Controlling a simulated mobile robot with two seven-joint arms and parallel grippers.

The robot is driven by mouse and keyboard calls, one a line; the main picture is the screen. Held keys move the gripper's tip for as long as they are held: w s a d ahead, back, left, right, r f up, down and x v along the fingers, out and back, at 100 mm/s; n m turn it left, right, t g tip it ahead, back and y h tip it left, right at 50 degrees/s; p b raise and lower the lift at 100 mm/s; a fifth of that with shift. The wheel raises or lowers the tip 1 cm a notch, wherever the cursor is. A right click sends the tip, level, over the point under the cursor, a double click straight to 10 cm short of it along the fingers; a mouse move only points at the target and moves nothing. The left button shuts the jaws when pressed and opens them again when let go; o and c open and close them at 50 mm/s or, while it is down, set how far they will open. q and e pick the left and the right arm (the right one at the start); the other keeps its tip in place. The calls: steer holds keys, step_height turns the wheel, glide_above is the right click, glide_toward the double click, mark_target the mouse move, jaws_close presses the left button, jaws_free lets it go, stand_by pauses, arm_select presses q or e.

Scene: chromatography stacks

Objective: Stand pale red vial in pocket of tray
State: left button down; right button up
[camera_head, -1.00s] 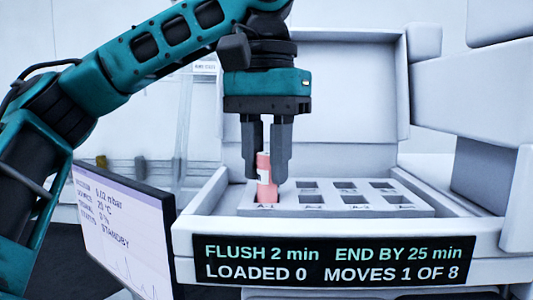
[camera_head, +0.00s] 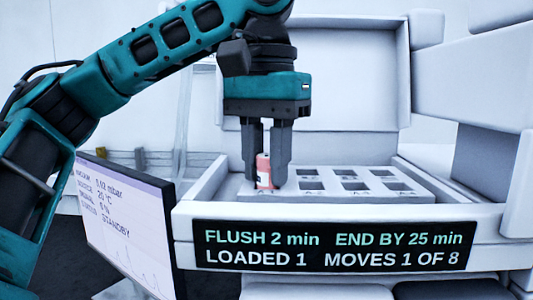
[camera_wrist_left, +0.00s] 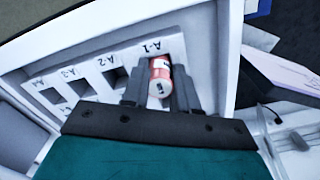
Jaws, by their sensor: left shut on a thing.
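The pale red vial (camera_head: 264,172) stands upright at the left front pocket of the white tray (camera_head: 330,191). It has a white label. In the left wrist view the vial (camera_wrist_left: 160,76) is at the pocket marked A-1, and its lower end is hidden in the pocket. My left gripper (camera_head: 266,180) points straight down and is shut on the vial, a finger on each side. The left gripper also shows in the left wrist view (camera_wrist_left: 158,100). The other tray pockets that show look empty. My right gripper is not in view.
The tray lies inside a white open drawer or box (camera_head: 205,205) with raised walls and an upright lid behind. A front display (camera_head: 333,247) reads LOADED 1, MOVES 1 OF 8. A tilted monitor (camera_head: 125,225) stands close at the left. White blocky housings fill the right.

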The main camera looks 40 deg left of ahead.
arm_select(q)
steer(key=shift+f, duration=0.15)
steer(key=c, duration=0.8)
jaws_free()
steer(key=o, duration=0.3)
steer(key=shift+r+p, duration=0.75)
steer(key=shift+r, duration=2.8)
